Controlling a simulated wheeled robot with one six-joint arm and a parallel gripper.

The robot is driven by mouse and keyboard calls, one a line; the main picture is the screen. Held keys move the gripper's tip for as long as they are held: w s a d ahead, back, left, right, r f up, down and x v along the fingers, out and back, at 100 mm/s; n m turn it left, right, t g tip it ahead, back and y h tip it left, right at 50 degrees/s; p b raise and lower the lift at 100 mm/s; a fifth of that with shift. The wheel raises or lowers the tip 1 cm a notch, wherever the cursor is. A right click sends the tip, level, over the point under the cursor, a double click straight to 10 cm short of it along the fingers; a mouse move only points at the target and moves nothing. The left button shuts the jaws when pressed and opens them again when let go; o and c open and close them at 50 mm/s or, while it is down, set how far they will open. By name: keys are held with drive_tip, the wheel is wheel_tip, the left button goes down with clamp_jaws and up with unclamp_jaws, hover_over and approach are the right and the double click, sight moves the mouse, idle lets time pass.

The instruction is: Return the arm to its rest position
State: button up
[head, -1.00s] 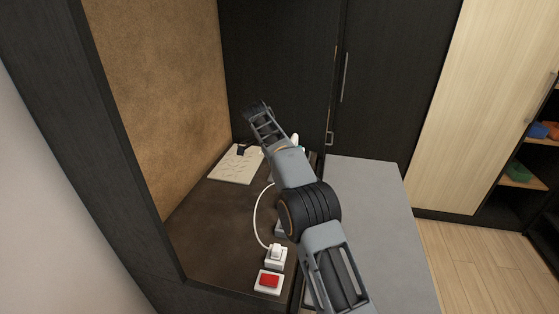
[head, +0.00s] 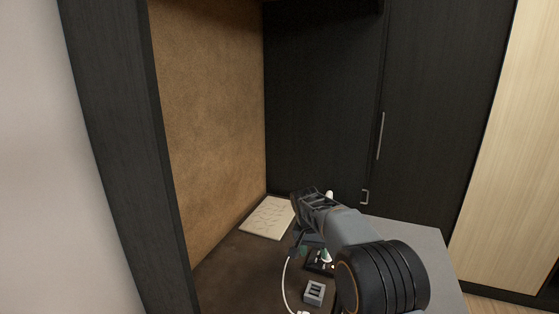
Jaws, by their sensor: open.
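My gripper (head: 304,208) shows in the head view in the middle of the picture, at the end of my grey arm, which enters from the lower right. It is open and points up and left, toward the back of the vanity. Nothing shows between its fingers. From this angle, I cannot tell its height above the vanity top (head: 236,268). My arm hides part of the things behind and below it.
A white panel (head: 266,217) lies at the back left. A small grey block with dark slots (head: 314,291), a white cable (head: 286,278) and a partly hidden white-and-green item (head: 326,255) are near my arm. Dark cabinet doors (head: 325,100) stand behind; a grey surface (head: 425,238) is at right.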

drive_tip(key=s+d+r+n+t+y, duration=0.1)
drive_tip(key=s+d+r+n, duration=0.1)
drive_tip(key=s, duration=1.2)
drive_tip(key=s+d+r+n+t+y+p, duration=0.1)
drive_tip(key=s+d+r+n+t, duration=0.1)
drive_tip(key=s, duration=1.2)
drive_tip(key=shift+d+r, duration=0.2)
drive_tip(key=shift+d, duration=0.65)
